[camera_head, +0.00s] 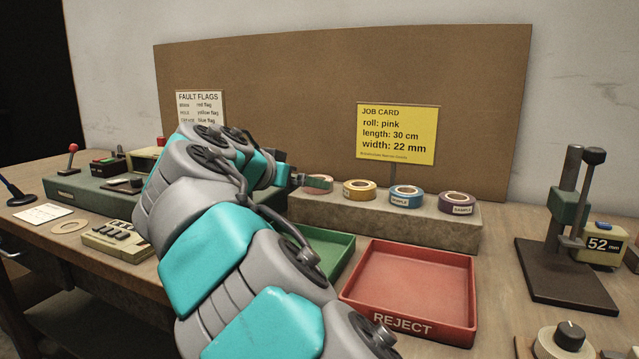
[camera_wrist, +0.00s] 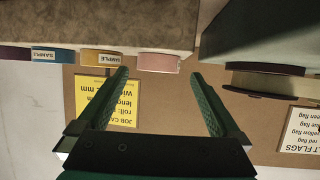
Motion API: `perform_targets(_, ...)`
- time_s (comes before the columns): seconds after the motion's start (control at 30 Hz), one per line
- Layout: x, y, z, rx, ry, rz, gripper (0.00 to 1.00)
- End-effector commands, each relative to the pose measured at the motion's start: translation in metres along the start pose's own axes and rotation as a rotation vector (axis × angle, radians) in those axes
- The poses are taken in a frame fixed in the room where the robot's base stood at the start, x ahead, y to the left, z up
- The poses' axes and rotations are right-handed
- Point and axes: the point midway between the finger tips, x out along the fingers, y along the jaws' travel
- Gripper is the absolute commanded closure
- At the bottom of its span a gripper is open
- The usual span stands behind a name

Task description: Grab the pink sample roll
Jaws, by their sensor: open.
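The pink sample roll (camera_head: 321,187) sits at the left end of a row of rolls on a grey block (camera_head: 400,218); my gripper partly covers it in the head view. In the wrist view, which is upside down, the pink roll (camera_wrist: 158,63) shows as a pink band near the top middle, beyond and between my fingertips. My gripper (camera_wrist: 158,78) is open and empty, its two green fingers apart and pointing toward the roll. In the head view my gripper (camera_head: 298,179) is at the roll's left; the exact gap is hard to tell.
Yellow (camera_head: 359,190), blue (camera_head: 406,197) and purple (camera_head: 457,203) rolls stand to the right on the block. A red reject tray (camera_head: 415,283) and a green tray (camera_head: 338,258) lie in front. A green machine (camera_head: 85,190) stands left, close beside my gripper in the wrist view.

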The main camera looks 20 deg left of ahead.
Motion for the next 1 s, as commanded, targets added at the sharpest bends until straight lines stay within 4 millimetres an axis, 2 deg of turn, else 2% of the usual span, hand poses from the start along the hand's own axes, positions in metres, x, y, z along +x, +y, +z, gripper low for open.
perform_targets(0.33, 0.043, 0.003, -0.003, 0.000, -0.002, 0.000, 0.00)
perform_targets(0.6, 0.049, 0.003, -0.004, 0.000, 0.002, -0.003, 0.00)
perform_targets(1.0, 0.049, 0.003, -0.004, 0.000, 0.001, -0.002, 0.44)
